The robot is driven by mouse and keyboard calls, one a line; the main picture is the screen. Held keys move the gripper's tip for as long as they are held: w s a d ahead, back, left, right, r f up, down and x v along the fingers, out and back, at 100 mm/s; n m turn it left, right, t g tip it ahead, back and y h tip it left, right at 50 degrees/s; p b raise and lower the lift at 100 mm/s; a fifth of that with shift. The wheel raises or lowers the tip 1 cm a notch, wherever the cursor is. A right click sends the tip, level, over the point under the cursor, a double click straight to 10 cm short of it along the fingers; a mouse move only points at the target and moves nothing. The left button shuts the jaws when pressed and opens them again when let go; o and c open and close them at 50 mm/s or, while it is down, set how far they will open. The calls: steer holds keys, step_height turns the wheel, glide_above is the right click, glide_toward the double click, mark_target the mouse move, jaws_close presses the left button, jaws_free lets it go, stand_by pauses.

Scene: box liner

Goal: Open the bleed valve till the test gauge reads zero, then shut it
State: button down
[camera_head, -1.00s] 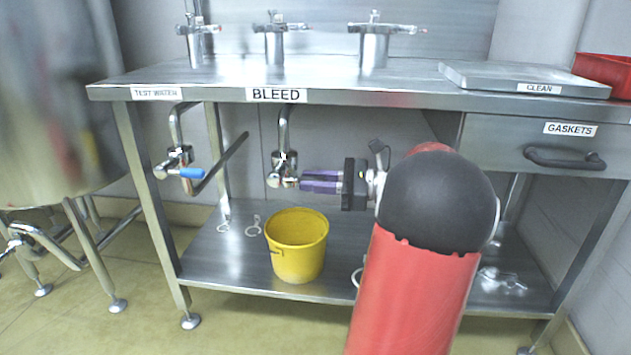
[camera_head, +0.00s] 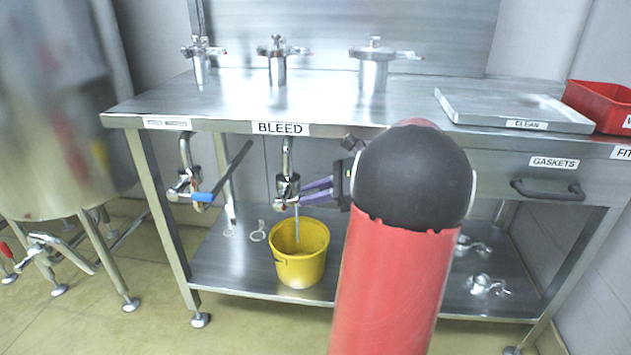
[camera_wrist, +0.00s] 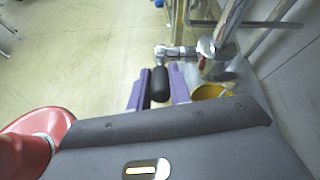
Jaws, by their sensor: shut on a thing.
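The bleed valve (camera_head: 287,188) hangs on a steel pipe under the bench edge, below the BLEED label (camera_head: 280,128). In the wrist view its body (camera_wrist: 208,47) and black lever handle (camera_wrist: 160,84) show. My gripper (camera_head: 312,191) has purple fingers on either side of that handle, shut on it. A thin pale stream (camera_head: 297,222) runs from the valve outlet down into the yellow bucket (camera_head: 300,270) on the lower shelf. I cannot make out a gauge face in either view.
A blue-handled valve (camera_head: 200,197) is left of the bleed valve. Steel fittings stand on the bench top (camera_head: 325,98), beside a tray (camera_head: 515,110) and a red bin (camera_head: 600,104). A drawer (camera_head: 500,172) is at right. Loose clamps (camera_head: 485,285) lie on the shelf.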

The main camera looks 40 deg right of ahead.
steer(key=shift+w+a+r+g+h+p, duration=0.2)
steer(key=shift+r+g+h+p, duration=0.3)
steer(key=shift+p, duration=0.5)
steer(key=c, duration=1.3)
jaws_free()
steer(key=shift+d, duration=0.1)
steer(key=s+d+r, duration=0.1)
steer(key=s+d, duration=0.8)
steer(key=s, duration=0.2)
steer(key=shift+d+r, duration=0.2)
steer(key=shift+r, duration=0.05)
